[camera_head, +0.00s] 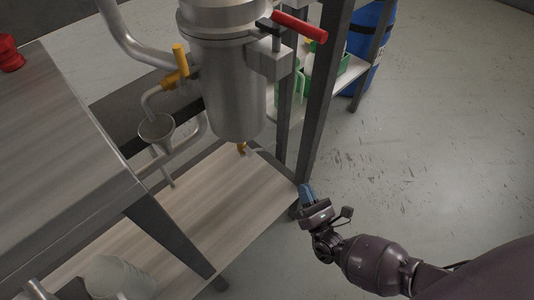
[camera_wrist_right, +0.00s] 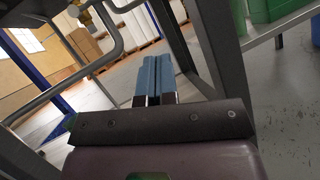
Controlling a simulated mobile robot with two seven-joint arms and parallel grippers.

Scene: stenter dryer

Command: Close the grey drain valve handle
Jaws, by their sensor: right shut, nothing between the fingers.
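The steel vessel (camera_head: 234,90) hangs in the frame above a wooden lower shelf. At its bottom is a small brass drain fitting (camera_head: 241,148); a thin grey piece beside it may be the drain valve handle, but it is too small to tell its position. A brass fitting (camera_wrist_right: 86,17) with a grey part also shows at the upper left of the right wrist view. My right gripper (camera_head: 307,192) is shut and empty, to the right of and below the fitting, close by the frame leg. Its blue fingers (camera_wrist_right: 157,72) touch each other. My left gripper is out of view.
A dark frame leg (camera_head: 322,105) stands between the vessel and the open floor on the right. A red handle (camera_head: 299,25) and a yellow handle (camera_head: 181,60) are higher up. A funnel (camera_head: 156,129) and pipes are left of the vessel. The wooden shelf (camera_head: 215,205) lies below.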

